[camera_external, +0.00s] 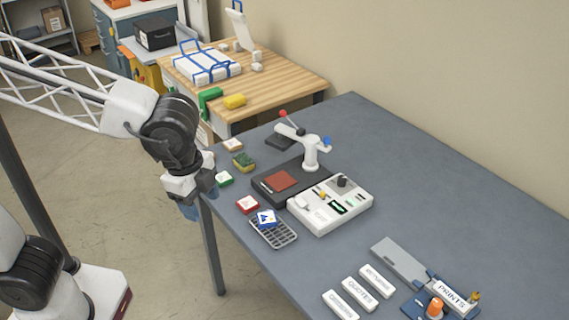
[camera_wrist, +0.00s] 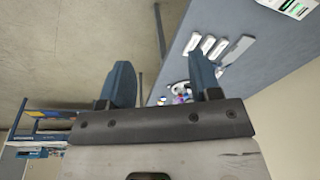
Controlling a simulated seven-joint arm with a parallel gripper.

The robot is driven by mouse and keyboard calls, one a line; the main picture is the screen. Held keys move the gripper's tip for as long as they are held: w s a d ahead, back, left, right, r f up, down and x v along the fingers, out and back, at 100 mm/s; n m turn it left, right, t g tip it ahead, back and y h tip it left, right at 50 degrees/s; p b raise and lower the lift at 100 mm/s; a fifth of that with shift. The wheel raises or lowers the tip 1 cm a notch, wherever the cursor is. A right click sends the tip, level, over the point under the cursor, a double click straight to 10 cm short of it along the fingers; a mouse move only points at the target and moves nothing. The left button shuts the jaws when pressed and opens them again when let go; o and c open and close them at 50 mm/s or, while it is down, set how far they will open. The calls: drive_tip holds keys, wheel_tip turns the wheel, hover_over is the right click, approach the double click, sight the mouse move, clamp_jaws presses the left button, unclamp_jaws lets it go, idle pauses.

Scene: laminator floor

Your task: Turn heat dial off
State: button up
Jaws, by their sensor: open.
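A white control panel (camera_external: 329,213) lies on the grey table, joined to a dark base with a reddish-brown square. A dark round knob (camera_external: 342,181), which looks like the heat dial, stands near the panel's back; its setting is too small to read. My gripper (camera_external: 188,209) hangs at the table's left edge, left of the panel and apart from it. In the wrist view my gripper (camera_wrist: 163,85) shows two blue fingers spread wide with nothing between them. Part of a white panel (camera_wrist: 290,6) shows at that view's top right corner; the dial is not visible there.
A white post with red and blue knobs (camera_external: 309,150) stands behind the panel. Small coloured blocks, including a red one (camera_external: 247,204), and a grid tray (camera_external: 273,232) lie between gripper and panel. White labelled blocks (camera_external: 359,289) lie at the front. The table's right rear is clear.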

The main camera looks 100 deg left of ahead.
drive_tip(key=w+a+f+m, duration=0.2)
drive_tip(key=w+a, duration=0.7)
drive_tip(key=w, duration=0.2)
drive_tip(key=m+g, duration=0.2)
drive_tip(key=m, duration=0.4)
hover_over(342, 178)
drive_tip(key=f, duration=1.7)
drive_tip(key=shift+d+f, duration=0.1)
drive_tip(key=shift+d, duration=0.15)
drive_tip(key=shift+a+f, duration=0.25)
drive_tip(key=shift+a, duration=0.15)
drive_tip(key=shift+f, duration=0.1)
drive_tip(key=shift+f, duration=3.8)
